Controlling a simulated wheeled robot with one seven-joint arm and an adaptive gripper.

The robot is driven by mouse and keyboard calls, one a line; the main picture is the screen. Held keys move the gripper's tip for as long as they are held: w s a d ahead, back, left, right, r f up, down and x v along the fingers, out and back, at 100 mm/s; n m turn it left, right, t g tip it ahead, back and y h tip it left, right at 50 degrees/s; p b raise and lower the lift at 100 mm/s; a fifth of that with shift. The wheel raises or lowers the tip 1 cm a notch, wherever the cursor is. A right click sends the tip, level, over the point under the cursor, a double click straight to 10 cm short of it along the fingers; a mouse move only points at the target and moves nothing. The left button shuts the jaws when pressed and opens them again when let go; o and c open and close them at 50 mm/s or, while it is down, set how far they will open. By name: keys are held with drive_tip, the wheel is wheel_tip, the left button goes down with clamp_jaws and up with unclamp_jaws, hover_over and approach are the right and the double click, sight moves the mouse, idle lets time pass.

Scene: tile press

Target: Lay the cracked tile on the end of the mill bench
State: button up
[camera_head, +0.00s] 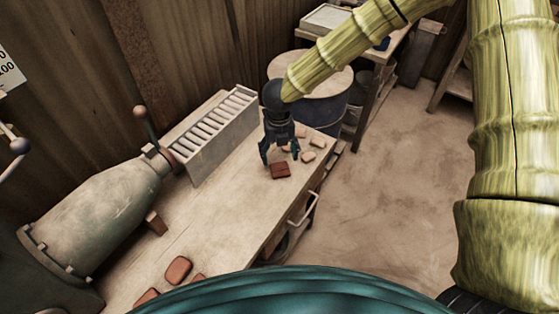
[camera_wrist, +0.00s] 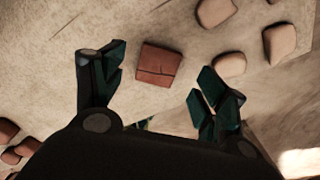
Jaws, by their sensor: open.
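The cracked tile (camera_head: 280,171) is reddish brown and lies flat on the far end of the mill bench (camera_head: 225,205), near its right edge. In the wrist view the tile (camera_wrist: 159,64) shows a dark crack line across it. My gripper (camera_head: 280,158) is open above and just behind the tile. In the wrist view the fingers (camera_wrist: 160,65) stand wide apart on either side of the tile, with clear gaps and no contact visible. The height of the fingertips over the tile is hard to tell.
Several pale tiles (camera_head: 308,156) lie by the gripper at the bench end. A slotted rack (camera_head: 214,132) stands along the wall side, and a green mill machine (camera_head: 100,220) fills the left. Reddish tiles (camera_head: 178,270) lie at the near end. The bench middle is clear.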

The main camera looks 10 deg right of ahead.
sight(279, 166)
wheel_tip(279, 166, up, 7)
idle(0.3)
drive_tip(key=shift+r, duration=0.1)
